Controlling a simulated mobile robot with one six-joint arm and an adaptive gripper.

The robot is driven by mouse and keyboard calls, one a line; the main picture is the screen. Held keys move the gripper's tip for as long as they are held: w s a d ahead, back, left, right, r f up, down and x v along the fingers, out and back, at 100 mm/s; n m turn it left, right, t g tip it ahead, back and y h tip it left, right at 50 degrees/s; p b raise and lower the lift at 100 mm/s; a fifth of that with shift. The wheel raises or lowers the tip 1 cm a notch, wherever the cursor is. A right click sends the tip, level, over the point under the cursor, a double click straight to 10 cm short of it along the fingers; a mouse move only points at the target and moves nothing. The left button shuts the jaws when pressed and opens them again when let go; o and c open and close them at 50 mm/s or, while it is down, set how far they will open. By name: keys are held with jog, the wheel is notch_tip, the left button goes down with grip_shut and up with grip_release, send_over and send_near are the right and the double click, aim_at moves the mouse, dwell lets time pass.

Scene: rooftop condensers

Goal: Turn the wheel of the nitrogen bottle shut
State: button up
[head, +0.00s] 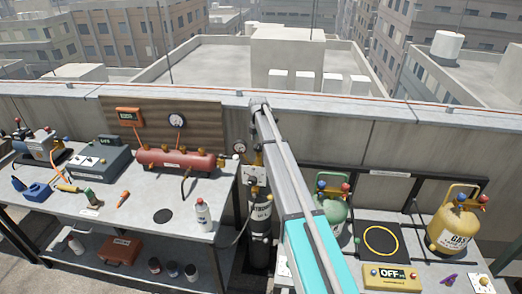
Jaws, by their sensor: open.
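The nitrogen bottle (262,222) is a dark upright cylinder with white lettering, standing in the gap between the two benches. A small round gauge (239,147) and brass fittings (258,158) show near its top. My grey and teal arm reaches up from the bottom of the picture and passes in front of the bottle's right side. I cannot make out the bottle's wheel; my arm covers part of that area. My gripper cannot be made out in this view, so its place relative to the wheel does not show.
The left bench (140,215) carries a red tank (175,160), a grey case (100,157) and a spray can (203,214). On the right stand a green cylinder (333,212), a yellow gas cylinder (453,225) and a scale with a dark plate (362,240). A parapet runs behind.

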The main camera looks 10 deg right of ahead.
jog(key=shift+f+b, duration=0.55)
jog(key=shift+f, duration=0.25)
jog(key=c, duration=1)
jog(key=shift+d, duration=0.65)
jog(key=shift+c, duration=0.2)
jog(key=shift+a+f, duration=0.1)
jog(key=shift+a, duration=0.25)
jog(key=shift+s+a, duration=0.1)
jog(key=shift+a, duration=0.05)
jog(key=shift+a+m, duration=0.1)
jog(key=shift+m, duration=0.2)
